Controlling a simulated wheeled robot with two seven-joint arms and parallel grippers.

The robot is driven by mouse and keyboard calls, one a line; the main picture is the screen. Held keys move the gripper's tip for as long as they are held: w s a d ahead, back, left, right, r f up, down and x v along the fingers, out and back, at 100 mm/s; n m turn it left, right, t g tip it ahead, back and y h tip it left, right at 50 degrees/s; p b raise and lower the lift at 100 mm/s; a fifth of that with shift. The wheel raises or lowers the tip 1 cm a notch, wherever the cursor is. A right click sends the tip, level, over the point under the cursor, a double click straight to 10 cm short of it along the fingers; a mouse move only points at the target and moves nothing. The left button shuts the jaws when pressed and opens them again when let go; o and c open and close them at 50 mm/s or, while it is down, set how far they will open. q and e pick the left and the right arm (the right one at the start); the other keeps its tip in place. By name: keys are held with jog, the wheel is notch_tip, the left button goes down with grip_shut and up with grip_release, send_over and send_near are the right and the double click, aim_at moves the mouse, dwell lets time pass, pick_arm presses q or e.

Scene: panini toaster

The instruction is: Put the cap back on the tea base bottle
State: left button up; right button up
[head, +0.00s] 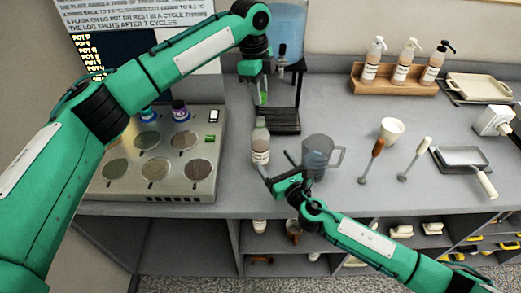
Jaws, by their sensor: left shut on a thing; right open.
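A clear bottle with brownish contents and a white label, the tea base bottle (261,146), stands upright near the counter's front edge. Its narrow top shows no clear cap. My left gripper (260,100) points down above and behind the bottle, apart from it. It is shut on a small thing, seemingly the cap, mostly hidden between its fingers. My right gripper (276,167) is open at the bottle's lower right, with its fingers spread towards it. Whether they touch the bottle is unclear.
A grey translucent jug (316,160) stands just right of the bottle, close to my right gripper. A dark dispenser stand (284,121) is behind. A panel with round wells (152,170) lies left. A white cup (392,130) and two utensils lie right.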

aim_at(258, 138)
jog(key=x, duration=1.1)
jog(key=shift+w+a, duration=0.15)
jog(key=shift+w, duration=0.05)
jog(key=c, duration=1.5)
pick_arm(q)
jog(key=shift+f, duration=2.5)
pick_arm(e)
jog(key=shift+o, duration=0.2)
pick_arm(q)
jog(key=shift+f, duration=0.1)
jog(key=shift+f, duration=0.75)
jog(key=shift+f, duration=0.6)
